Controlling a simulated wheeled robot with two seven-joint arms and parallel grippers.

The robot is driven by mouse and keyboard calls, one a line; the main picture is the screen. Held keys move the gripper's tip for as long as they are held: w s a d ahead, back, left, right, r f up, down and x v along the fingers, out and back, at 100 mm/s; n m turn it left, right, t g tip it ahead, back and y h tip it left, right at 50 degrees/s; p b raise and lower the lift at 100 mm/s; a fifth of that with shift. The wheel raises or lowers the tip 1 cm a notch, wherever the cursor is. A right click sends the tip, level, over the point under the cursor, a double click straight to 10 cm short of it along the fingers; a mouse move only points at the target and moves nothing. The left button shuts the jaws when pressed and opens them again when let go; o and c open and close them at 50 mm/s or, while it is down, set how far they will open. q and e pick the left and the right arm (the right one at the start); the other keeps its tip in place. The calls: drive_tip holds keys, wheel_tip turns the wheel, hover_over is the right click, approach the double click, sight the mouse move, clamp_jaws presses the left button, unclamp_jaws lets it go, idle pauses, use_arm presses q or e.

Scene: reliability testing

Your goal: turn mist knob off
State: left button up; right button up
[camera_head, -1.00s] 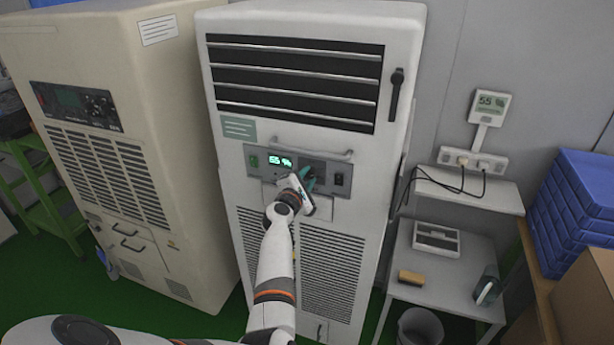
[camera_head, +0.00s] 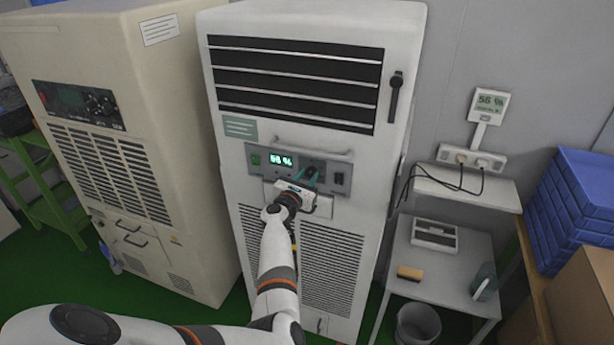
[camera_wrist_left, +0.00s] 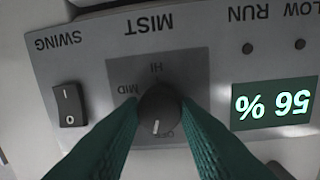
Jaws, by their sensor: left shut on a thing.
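The dark round mist knob (camera_wrist_left: 160,108) is on the grey panel below the upside-down word MIST in the left wrist view. HI and MID labels show beside it; other marks are partly hidden by the fingers. Its white pointer line points toward the bottom of that view, between the fingers. My left gripper (camera_head: 310,174) is at the control panel (camera_head: 341,164) of the white cabinet. Its green fingers, also large in the left wrist view (camera_wrist_left: 158,118), are shut on the knob from both sides. My right gripper is not in view.
A SWING rocker switch (camera_wrist_left: 70,105) and a lit 56 % display (camera_wrist_left: 273,103) flank the knob. A handle bar (camera_head: 312,148) juts out above the panel. A beige cabinet (camera_head: 190,150) stands left; a small white table (camera_head: 425,275) stands right.

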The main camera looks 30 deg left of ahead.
use_arm(q)
drive_tip(key=shift+f+n, duration=0.1)
drive_tip(key=shift+n, duration=1.5)
drive_tip(key=o, duration=1)
drive_tip(key=shift+c, duration=0.2)
drive_tip(key=shift+d, duration=0.1)
